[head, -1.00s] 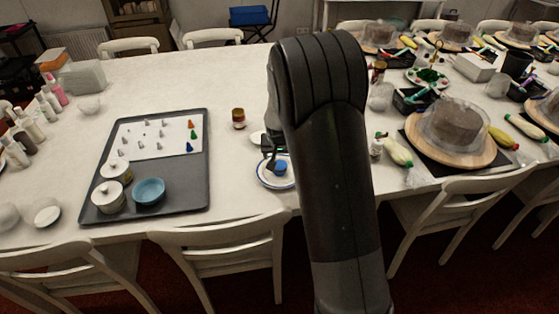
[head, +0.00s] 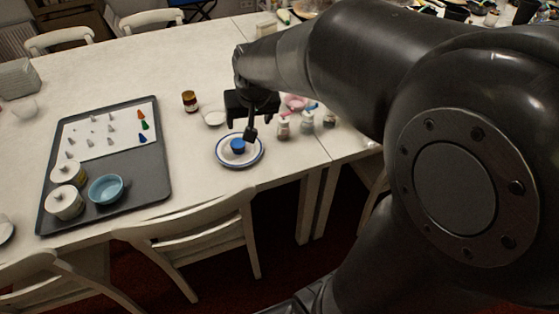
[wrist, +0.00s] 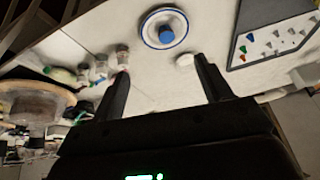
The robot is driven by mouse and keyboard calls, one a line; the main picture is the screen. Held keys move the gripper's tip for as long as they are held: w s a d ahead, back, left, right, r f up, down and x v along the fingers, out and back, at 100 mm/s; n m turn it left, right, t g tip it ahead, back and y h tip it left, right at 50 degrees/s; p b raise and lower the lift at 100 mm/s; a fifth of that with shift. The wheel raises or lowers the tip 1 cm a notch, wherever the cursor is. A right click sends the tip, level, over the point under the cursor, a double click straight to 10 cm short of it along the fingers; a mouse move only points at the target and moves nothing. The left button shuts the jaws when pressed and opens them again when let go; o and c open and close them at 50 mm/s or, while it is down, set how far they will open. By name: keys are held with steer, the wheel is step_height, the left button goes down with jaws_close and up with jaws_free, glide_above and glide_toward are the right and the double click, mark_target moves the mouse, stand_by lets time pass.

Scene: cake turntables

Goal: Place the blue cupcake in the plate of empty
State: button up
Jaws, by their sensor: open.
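A blue cupcake (head: 238,146) sits on a white plate with a blue rim (head: 224,160) near the table's front edge. In the wrist view the cupcake (wrist: 166,34) stands inside the plate (wrist: 148,22), ahead of the fingers. My gripper (head: 251,133) is open and empty. In the head view it hangs just right of the cupcake, above the plate's right side. In the wrist view my gripper (wrist: 160,80) has its fingers wide apart with nothing between them.
A dark tray (head: 158,180) with piping tips, white pots and a blue bowl (head: 106,188) lies at left. A brown jar (head: 190,101) stands behind the plates. Several small jars (head: 283,128) stand to the right. White chairs line the front edge.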

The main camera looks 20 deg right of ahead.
steer(key=s+r, duration=0.2)
steer(key=s, duration=0.7)
steer(key=s+r+n, duration=0.1)
steer(key=s+r, duration=0.1)
steer(key=s, duration=0.8)
steer(key=shift+r+t, duration=0.15)
steer(key=shift+t, duration=0.15)
